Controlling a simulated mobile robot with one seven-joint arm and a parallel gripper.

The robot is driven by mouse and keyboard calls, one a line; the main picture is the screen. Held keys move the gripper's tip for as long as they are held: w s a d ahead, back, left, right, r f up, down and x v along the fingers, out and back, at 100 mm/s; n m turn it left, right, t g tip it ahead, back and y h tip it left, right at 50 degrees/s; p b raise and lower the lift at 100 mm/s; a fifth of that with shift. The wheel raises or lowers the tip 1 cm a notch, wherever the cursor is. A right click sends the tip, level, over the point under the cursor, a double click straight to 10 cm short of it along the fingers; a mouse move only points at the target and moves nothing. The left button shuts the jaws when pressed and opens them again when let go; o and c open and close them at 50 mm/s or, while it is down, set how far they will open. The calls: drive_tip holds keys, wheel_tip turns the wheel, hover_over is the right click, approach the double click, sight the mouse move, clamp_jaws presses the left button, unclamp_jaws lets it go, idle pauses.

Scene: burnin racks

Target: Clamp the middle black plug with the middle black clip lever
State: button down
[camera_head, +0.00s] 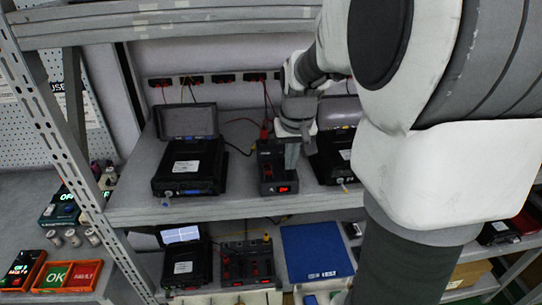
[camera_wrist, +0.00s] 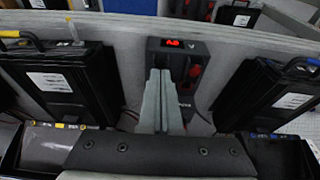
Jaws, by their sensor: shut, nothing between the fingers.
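A small dark device with a lit red display stands on the upper shelf in the head view (camera_head: 268,178); it also shows in the wrist view (camera_wrist: 195,48). Red parts are visible on its top. My gripper (camera_head: 291,160) is over the right part of this device, pointing down. In the wrist view my gripper (camera_wrist: 160,76) is shut, its two pale grey fingers together and empty, in front of the device and covering much of its middle and left. I cannot make out the middle black plug or the middle black clip lever. Contact between fingertips and device cannot be told.
Open black cases flank the device on the shelf, one left (camera_head: 190,165) and one right (camera_head: 333,155). A back strip (camera_head: 207,79) carries red and black sockets with hanging leads. A blue mat (camera_head: 308,252) lies on the lower shelf. A metal upright (camera_head: 60,125) stands at left.

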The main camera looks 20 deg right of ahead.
drive_tip(key=shift+b+x, duration=0.6)
drive_tip(key=shift+x, duration=0.2)
drive_tip(key=shift+s+r, duration=0.1)
drive_tip(key=shift+s, duration=0.1)
drive_tip(key=shift+w+p+v, duration=0.25)
drive_tip(key=shift+p+v, duration=0.7)
drive_tip(key=shift+v, duration=0.2)
drive_tip(key=shift+w+p+v, duration=0.25)
drive_tip(key=shift+p+v, duration=0.7)
drive_tip(key=shift+v, duration=0.2)
drive_tip(key=shift+d+r, duration=0.1)
drive_tip(key=shift+r, duration=0.15)
drive_tip(key=shift+r, duration=0.1)
drive_tip(key=s+a+r+n+t, duration=0.1)
drive_tip(key=s+a+r, duration=0.1)
drive_tip(key=s+a, duration=0.4)
drive_tip(key=s+a+r+n+t, duration=0.2)
drive_tip(key=s+a, duration=0.4)
drive_tip(key=s, duration=0.6)
drive_tip(key=shift+s+a+r+y, duration=0.2)
drive_tip(key=shift+r+y, duration=0.2)
drive_tip(key=shift+r, duration=0.2)
